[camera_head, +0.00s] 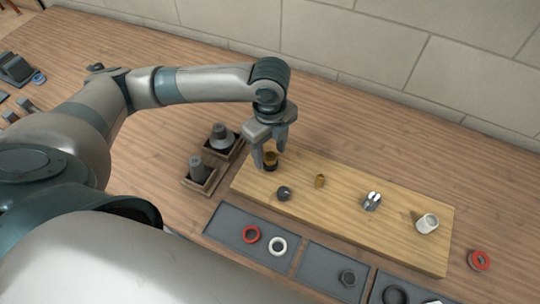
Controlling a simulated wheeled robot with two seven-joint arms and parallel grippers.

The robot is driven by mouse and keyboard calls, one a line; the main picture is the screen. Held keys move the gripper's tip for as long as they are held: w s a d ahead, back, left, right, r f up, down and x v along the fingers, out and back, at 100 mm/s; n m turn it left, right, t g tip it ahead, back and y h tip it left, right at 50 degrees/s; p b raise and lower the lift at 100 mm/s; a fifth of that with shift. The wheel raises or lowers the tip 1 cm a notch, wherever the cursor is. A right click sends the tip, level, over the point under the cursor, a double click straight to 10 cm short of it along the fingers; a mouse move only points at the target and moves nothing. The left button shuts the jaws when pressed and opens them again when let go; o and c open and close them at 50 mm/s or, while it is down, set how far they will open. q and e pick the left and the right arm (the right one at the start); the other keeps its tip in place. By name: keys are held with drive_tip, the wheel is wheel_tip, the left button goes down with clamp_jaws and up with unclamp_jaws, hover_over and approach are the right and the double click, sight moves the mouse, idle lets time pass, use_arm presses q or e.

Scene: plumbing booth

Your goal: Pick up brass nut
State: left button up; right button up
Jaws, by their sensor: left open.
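My left gripper (269,158) points down over the left end of the wooden board (340,225). It is open, with a finger on either side of a brass-coloured piece with a dark lower part (271,161). I cannot tell whether the fingers touch it. A smaller brass-coloured piece (320,181) stands on the board to the right. Both are too small to tell which is the brass nut. My right gripper is not in view.
The board also holds a dark ring-like piece (284,193), a chrome fitting (372,202) and a white cylinder (428,223). Grey trays (328,273) with rings lie in front. Two wooden holders (205,184) with grey fittings stand left. A tiled wall (390,45) rises behind.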

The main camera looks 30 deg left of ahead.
use_arm(q)
drive_tip(key=c, duration=1.2)
drive_tip(key=shift+o, duration=0.2)
drive_tip(key=shift+r, duration=0.15)
drive_tip(key=shift+r+b, duration=0.3)
drive_tip(key=shift+r, duration=0.3)
wheel_tip(320, 180, up, 3)
drive_tip(key=shift+w+f+b, duration=0.1)
drive_tip(key=shift+f+b, duration=0.1)
drive_tip(key=shift+b, duration=0.2)
drive_tip(key=s+d+r+b, duration=0.1)
drive_tip(key=s+d+r, duration=0.2)
drive_tip(key=d+r, duration=0.4)
drive_tip(key=d, duration=0.4)
drive_tip(key=shift+s+d+b, duration=0.15)
drive_tip(key=shift+s+b, duration=0.05)
drive_tip(key=shift+b, duration=0.2)
